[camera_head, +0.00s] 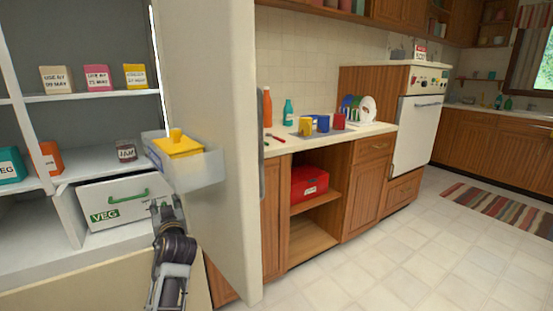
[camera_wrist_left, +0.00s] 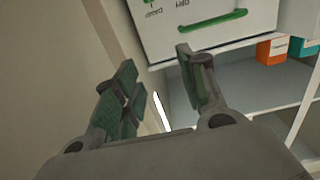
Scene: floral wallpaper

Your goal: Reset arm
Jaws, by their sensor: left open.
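My left gripper (camera_head: 165,202) is in the open fridge, in front of the right part of the white VEG drawer (camera_head: 92,220) and below the door bin. In the left wrist view my left gripper (camera_wrist_left: 155,65) is open, with nothing between its fingers. The drawer's green handle (camera_head: 128,196) lies up and left of the gripper in the head view. In the wrist view the handle (camera_wrist_left: 212,22) is beyond the fingertips, apart from them. My right gripper is in neither view.
The open fridge door (camera_head: 215,100) stands close on the right, with a pale bin (camera_head: 205,170) holding a yellow tub (camera_head: 178,147). Labelled boxes and a jar (camera_head: 126,151) sit on the fridge shelves.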

